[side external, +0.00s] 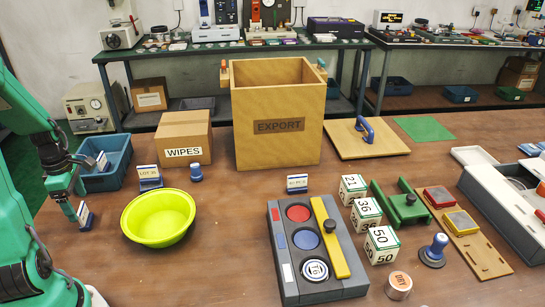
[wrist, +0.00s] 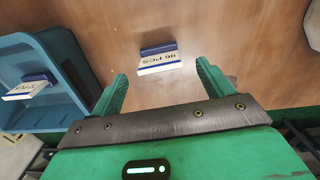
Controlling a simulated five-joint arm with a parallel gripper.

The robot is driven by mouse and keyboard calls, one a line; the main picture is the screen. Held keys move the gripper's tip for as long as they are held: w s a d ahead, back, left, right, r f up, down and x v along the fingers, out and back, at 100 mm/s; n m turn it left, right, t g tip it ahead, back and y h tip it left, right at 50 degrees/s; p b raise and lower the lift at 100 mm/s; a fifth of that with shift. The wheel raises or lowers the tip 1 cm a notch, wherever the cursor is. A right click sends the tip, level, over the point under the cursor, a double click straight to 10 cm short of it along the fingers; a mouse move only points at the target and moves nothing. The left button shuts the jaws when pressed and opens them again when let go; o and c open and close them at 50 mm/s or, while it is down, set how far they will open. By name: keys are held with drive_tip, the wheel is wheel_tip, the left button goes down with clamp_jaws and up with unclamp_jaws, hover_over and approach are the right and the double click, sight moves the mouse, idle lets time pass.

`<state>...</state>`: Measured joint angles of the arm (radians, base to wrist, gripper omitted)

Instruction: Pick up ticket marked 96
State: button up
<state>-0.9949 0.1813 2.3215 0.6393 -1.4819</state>
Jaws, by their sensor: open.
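The ticket marked "96 PCS" (wrist: 160,63), a white face with a dark blue holder, stands on the wooden table in the wrist view. It also shows in the side view (side external: 86,216), at the table's left. My gripper (wrist: 162,76) is open, with its two green fingers either side of the ticket's near edge in the picture and nothing held. In the side view my gripper (side external: 70,205) hangs just left of and above the ticket. I cannot tell whether a finger touches it.
A blue bin (side external: 117,181) holding another ticket (side external: 102,161) lies close behind. A yellow-green bowl (side external: 158,218) stands to the right. A LOT ticket (side external: 149,178), the WIPES box (side external: 184,137) and the EXPORT box (side external: 277,141) are further off.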

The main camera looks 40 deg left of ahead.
sight(80, 208)
drive_tip(key=shift+f, duration=0.3)
drive_tip(key=shift+f, duration=2.6)
drive_tip(key=shift+c, duration=0.4)
drive_tip(key=c, duration=1)
